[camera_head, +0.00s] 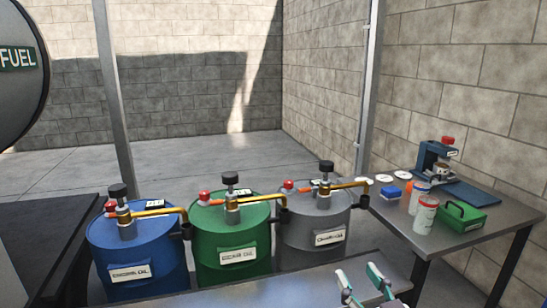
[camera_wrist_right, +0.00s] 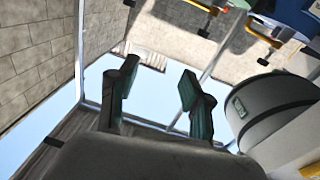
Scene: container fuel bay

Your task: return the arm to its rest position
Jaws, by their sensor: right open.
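My right gripper (camera_head: 362,284) shows at the bottom edge of the head view, right of centre, in front of the grey drum. Its two fingers stand apart with nothing between them. In the right wrist view my right gripper (camera_wrist_right: 158,95) is open and empty, and the background appears tilted. My left gripper is in neither view.
A blue drum (camera_head: 140,255), a green drum (camera_head: 232,235) and a grey drum (camera_head: 312,225) with pumps stand behind a grey surface (camera_head: 270,292). A metal table (camera_head: 405,225) at right holds bottles, a green box (camera_head: 464,217) and a blue device (camera_head: 436,160).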

